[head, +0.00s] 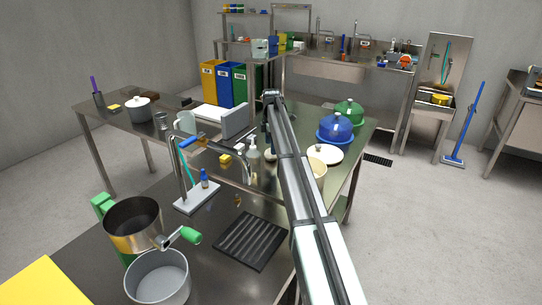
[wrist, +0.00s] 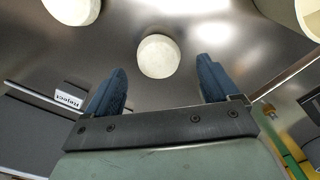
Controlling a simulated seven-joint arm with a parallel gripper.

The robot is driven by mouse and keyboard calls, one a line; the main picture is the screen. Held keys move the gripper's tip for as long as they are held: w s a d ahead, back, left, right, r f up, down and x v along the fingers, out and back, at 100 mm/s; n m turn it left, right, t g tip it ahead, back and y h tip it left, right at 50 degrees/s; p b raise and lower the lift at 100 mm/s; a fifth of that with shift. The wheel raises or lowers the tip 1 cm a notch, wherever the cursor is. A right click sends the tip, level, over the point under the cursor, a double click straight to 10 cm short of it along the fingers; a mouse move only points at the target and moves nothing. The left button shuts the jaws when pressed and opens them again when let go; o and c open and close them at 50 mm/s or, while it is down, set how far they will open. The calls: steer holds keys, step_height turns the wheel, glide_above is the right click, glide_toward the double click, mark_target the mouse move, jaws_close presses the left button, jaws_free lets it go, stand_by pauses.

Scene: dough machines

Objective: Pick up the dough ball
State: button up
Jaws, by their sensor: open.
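In the wrist view a round, cream-white dough ball (wrist: 158,56) lies on the steel surface, ahead of and between the two blue fingers of my gripper (wrist: 161,72). The fingers are wide apart with nothing held between them. A second pale round piece (wrist: 72,8) is cut off by the top edge, to the left.
A label reading "Reject" (wrist: 68,101) is left of my gripper.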

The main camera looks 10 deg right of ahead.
step_height(320, 180, down, 4)
steer(key=shift+w, duration=0.15)
steer(key=shift+c, duration=0.4)
steer(key=c, duration=1.1)
steer(key=shift+r, duration=0.1)
